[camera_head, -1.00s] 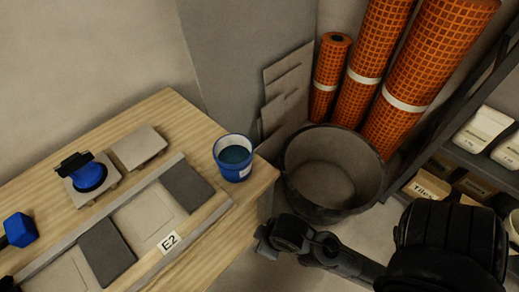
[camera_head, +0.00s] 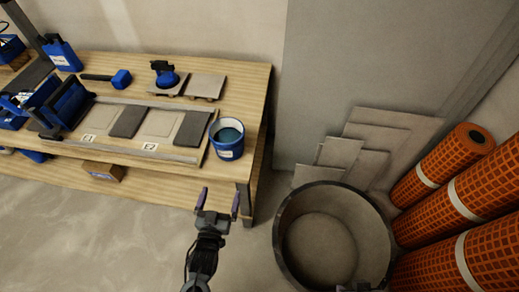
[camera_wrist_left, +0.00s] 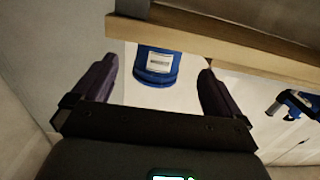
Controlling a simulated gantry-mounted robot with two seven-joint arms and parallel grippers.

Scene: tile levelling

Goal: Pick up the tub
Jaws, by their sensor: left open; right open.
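A large round dark tub (camera_head: 287,225) stands empty on the floor right of the workbench. A smaller blue tub (camera_head: 228,147) with a white label and blue-green contents stands upright on the bench's right end. My left gripper (camera_head: 219,201) is open and empty, in front of the bench corner, apart from both tubs. In the left wrist view its fingers (camera_wrist_left: 155,92) are spread, and the blue tub (camera_wrist_left: 156,66) appears inverted between and beyond them. A small part of my right gripper (camera_head: 361,287) shows at the bottom edge, by the dark tub's near rim; most is cut off.
The wooden bench (camera_head: 255,95) bears tiles, a blue suction lifter (camera_head: 165,76), a blue mallet (camera_head: 121,79) and other blue tools. Grey boards (camera_head: 372,135) lean on the wall behind the dark tub. Orange rolls (camera_head: 442,163) stand to its right. Floor is clear at lower left.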

